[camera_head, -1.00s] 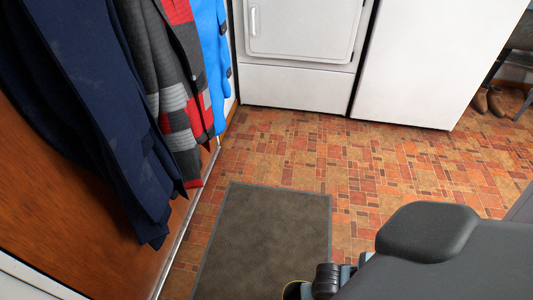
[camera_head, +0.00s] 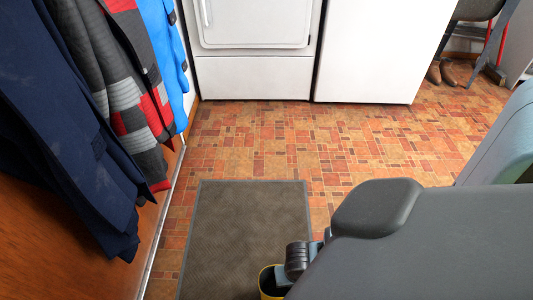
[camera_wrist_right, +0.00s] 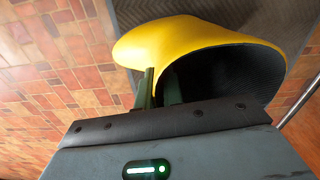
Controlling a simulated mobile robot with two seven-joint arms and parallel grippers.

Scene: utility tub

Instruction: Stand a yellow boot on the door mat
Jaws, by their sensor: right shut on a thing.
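The door mat (camera_head: 250,225) is a grey-brown rectangle with a darker border, lying flat on the tiled floor. A yellow boot (camera_head: 265,284) shows only its rim and dark opening at the bottom of the head view, in front of the mat's lower right part. I cannot tell whether it touches the mat. In the right wrist view the boot (camera_wrist_right: 195,42) is large, with its dark opening toward me. My right gripper (camera_wrist_right: 160,92) is shut on the boot's rim, one finger outside and one inside. My left gripper is not in view.
Coats (camera_head: 85,110) hang along the wooden wall on the left. White appliances (camera_head: 255,75) stand behind the mat. Brown shoes (camera_head: 448,74) sit under a chair at the far right. The tiled floor (camera_head: 270,145) between mat and appliances is clear.

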